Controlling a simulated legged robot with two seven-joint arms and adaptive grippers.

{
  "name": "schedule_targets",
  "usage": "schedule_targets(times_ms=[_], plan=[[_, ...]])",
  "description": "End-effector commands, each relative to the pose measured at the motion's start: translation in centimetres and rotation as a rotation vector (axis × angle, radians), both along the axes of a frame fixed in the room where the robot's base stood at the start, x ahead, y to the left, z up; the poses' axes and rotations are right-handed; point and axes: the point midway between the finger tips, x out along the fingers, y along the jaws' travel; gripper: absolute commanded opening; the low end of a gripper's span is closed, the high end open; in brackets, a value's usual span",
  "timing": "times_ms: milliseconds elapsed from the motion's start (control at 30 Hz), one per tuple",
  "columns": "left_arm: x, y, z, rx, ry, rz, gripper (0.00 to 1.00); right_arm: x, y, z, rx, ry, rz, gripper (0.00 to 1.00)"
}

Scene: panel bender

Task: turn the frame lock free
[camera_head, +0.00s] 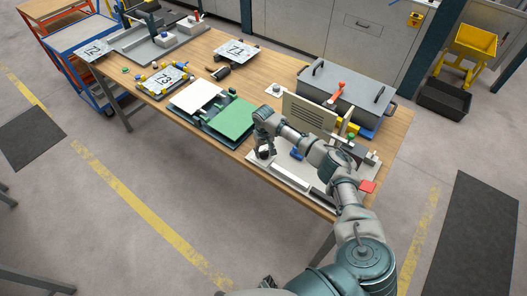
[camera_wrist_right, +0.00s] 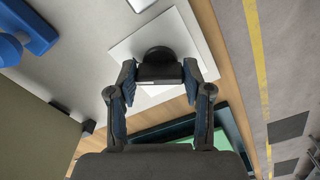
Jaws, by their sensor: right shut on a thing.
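The black frame lock knob (camera_wrist_right: 158,66) sits on a square white plate in the right wrist view, with a rounded top and a flat body. My right gripper (camera_wrist_right: 160,78) is shut on it, one finger at each side. In the head view my right gripper (camera_head: 262,150) reaches down to the dark knob (camera_head: 264,154) at the left end of the light-grey fixture base (camera_head: 290,178). The fingers partly hide the knob there, and I cannot tell its turn angle. Small dark parts at the bottom edge of the head view may be my left gripper; its state does not show.
An upright beige panel (camera_head: 308,113) stands behind my forearm. A green plate (camera_head: 233,118) lies left of my gripper. A red pad (camera_head: 367,186) lies near the table's right edge.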

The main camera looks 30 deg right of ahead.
Motion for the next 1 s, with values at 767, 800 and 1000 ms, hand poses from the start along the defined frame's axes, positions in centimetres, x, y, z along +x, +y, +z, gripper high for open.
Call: schedule_targets(times_ms=[767, 800, 1000], plan=[[0.3, 0.2, 3.4, 0.003, -0.004, 0.004, 0.45, -0.2, 0.3, 0.0, 0.011, 0.010, 0.367, 0.15], [0.3, 0.3, 3.6, 0.004, -0.004, 0.003, 0.45, -0.2, 0.3, 0.0, 0.012, 0.010, 0.406, 0.15], [0.3, 0.6, 4.4, 0.007, -0.005, 0.003, 0.45, -0.2, 0.3, -0.1, 0.013, 0.010, 0.595, 0.15]])
